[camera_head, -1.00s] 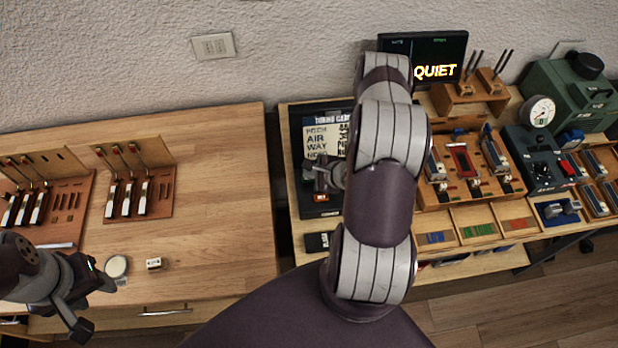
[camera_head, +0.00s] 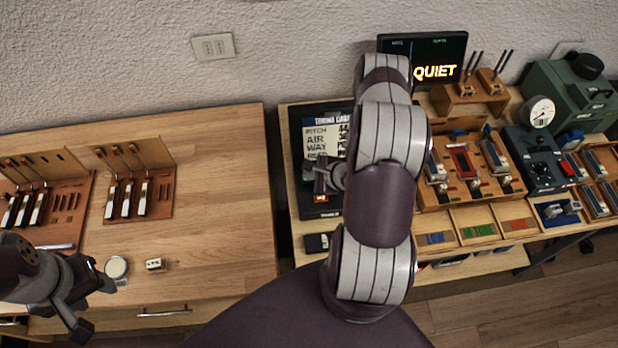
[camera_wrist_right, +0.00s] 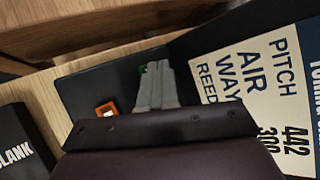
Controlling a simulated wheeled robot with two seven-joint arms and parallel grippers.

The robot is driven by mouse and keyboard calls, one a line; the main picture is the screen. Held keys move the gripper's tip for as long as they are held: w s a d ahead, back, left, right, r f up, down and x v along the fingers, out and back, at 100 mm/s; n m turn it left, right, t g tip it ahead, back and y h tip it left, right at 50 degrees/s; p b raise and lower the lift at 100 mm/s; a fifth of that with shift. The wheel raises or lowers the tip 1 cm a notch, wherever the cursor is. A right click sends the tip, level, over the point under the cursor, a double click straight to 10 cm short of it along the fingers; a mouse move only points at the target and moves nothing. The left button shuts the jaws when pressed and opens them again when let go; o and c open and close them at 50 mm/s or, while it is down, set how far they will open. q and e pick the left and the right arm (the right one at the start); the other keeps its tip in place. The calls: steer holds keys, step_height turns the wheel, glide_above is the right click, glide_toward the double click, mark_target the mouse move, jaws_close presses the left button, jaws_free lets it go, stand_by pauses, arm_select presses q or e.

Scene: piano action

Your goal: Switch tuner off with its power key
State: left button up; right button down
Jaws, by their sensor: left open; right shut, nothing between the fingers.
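A black panel (camera_head: 304,205) with a printed card (camera_head: 322,140) lies on the right bench, partly hidden behind my right arm. In the right wrist view, the panel (camera_wrist_right: 85,85) carries an orange key (camera_wrist_right: 106,109) and a small green key (camera_wrist_right: 143,69). I cannot read a label on either key. My right gripper (camera_head: 318,170) is shut and empty over the panel. In the wrist view its fingertips (camera_wrist_right: 157,68) overlap the green key's edge; I cannot tell whether they touch it. A black screen (camera_head: 436,50) behind reads "QUIET". My left gripper (camera_head: 96,307) is open and empty at the left bench's front.
A round pale disc (camera_head: 116,268) and a small block (camera_head: 155,264) lie near my left gripper. Wooden racks (camera_head: 137,178) stand on the left bench. A wooden fixture (camera_head: 463,165) and a green machine (camera_head: 570,95) stand right of my right arm. A gap separates the benches.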

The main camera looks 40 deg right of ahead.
mark_target(311, 181)
steer(key=shift+f, duration=0.15)
stand_by(0.4)
steer(key=shift+f+b, duration=0.35)
steer(key=shift+r, duration=0.1)
steer(key=shift+r+p, duration=0.35)
steer(key=shift+p, duration=0.15)
step_height(311, 181, up, 6)
steer(key=p, duration=0.5)
